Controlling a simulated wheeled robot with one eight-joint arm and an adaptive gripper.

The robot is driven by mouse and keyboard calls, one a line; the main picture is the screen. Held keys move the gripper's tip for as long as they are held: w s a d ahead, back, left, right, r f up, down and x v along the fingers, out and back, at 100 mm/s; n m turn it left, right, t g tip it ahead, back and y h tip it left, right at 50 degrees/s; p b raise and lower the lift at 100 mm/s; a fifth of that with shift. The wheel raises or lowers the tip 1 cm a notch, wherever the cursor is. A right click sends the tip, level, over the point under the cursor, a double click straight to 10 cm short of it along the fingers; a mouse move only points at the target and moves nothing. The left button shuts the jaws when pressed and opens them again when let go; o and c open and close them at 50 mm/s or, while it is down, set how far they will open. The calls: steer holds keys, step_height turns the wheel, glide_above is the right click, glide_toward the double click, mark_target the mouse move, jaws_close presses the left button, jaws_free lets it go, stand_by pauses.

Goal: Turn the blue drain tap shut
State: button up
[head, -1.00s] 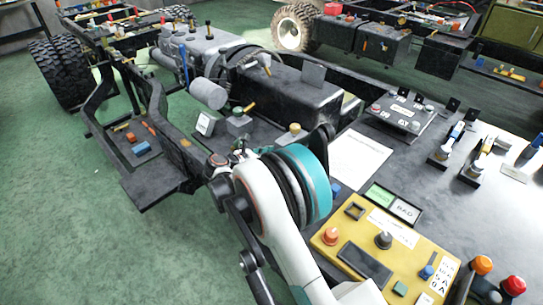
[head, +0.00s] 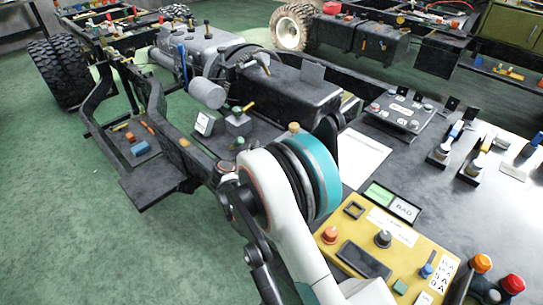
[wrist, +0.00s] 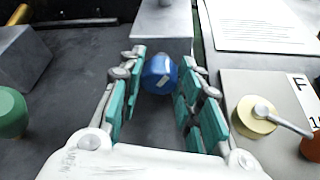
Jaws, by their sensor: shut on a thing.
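The blue round tap knob (wrist: 159,74) sits between the fingertips of my gripper (wrist: 161,66) in the wrist view. The teal-padded fingers are on either side of it, shut on it. A grey block (wrist: 160,24) stands just beyond the knob. What lies under the knob is hidden. In the head view my arm covers both the gripper and the blue knob.
In the wrist view a green knob (wrist: 10,112) is at left, and a cream knob with a pale lever (wrist: 255,117) is at right. A white sheet (wrist: 262,22) lies beyond. In the head view a yellow control panel (head: 420,252) is at right.

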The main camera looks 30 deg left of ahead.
steer(key=o, duration=1)
steer(key=shift+o, duration=0.2)
steer(key=v, duration=1.2)
